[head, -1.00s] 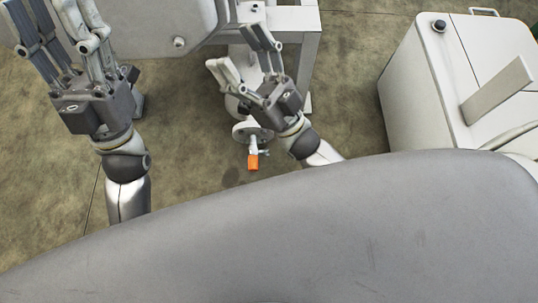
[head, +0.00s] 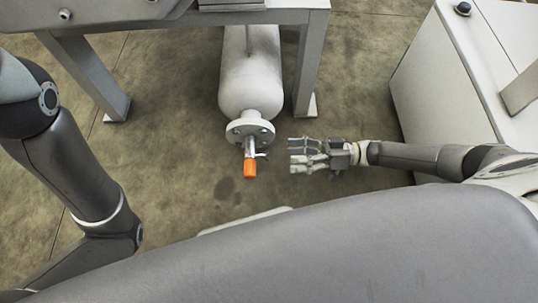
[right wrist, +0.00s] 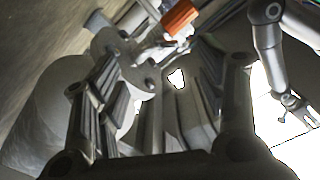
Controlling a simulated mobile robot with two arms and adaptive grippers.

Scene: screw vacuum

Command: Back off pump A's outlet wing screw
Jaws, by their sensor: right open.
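A white cylindrical pump body (head: 250,80) lies beneath a grey frame and ends in a round flange (head: 250,128). A short metal outlet fitting with an orange end (head: 250,169) projects from the flange. A small wing screw (head: 262,155) sticks out from the fitting's right side. My right gripper (head: 291,155) is open and empty just right of the screw, fingers pointing left at it, with a gap between. In the right wrist view, the orange end (right wrist: 181,17) and the flange (right wrist: 122,58) show beyond the open fingers. My left arm is at the left; its gripper is out of sight.
Grey frame legs (head: 85,75) stand left and right of the pump body. A white cabinet (head: 440,90) stands at the right, near my right arm. Bare floor lies left of the fitting.

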